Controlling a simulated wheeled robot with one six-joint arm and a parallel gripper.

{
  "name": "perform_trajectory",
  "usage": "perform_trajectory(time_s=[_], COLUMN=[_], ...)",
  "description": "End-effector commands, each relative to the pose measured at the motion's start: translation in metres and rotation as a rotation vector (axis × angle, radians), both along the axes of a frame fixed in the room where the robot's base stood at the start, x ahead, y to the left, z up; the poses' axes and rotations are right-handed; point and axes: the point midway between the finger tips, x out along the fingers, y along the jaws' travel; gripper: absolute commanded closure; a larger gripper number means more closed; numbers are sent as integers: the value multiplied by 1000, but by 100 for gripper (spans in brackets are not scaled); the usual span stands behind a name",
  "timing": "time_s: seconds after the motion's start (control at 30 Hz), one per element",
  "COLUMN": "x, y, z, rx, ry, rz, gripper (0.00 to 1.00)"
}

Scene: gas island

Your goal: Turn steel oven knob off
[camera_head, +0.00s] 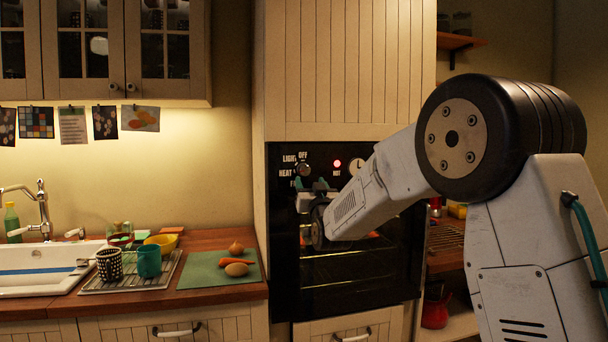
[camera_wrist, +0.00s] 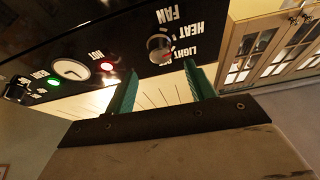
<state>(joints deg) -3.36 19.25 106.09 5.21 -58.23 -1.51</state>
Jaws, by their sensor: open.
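The steel oven knob (camera_head: 303,170) is on the black panel of the built-in oven, with the words LIGHT, OFF and HEAT around it. In the wrist view the knob (camera_wrist: 158,48) shows close up beside FAN, HEAT and LIGHT. A red mark shows at its lower right side there, towards HEAT and LIGHT; the exact setting is hard to tell. My gripper (camera_wrist: 158,74) is open, its teal fingers apart, with the knob beyond the gap between them and not held. In the head view my gripper (camera_head: 317,185) is just below the knob.
A lit red HOT light (camera_head: 337,163) and a clock (camera_head: 357,164) are right of the knob. A lit green light (camera_wrist: 54,82) shows in the wrist view. The counter at left holds a green cutting board (camera_head: 210,276) with food and a rack (camera_head: 125,286) with cups.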

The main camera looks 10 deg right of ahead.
Motion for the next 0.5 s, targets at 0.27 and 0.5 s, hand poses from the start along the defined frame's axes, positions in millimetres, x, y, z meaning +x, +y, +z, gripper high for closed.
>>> perform_trajectory(time_s=[0.27,0.5], x=[42,61], y=[0,1], z=[16,24], rx=[0,0], ry=[2,4], rz=[1,3], gripper=[45,45])
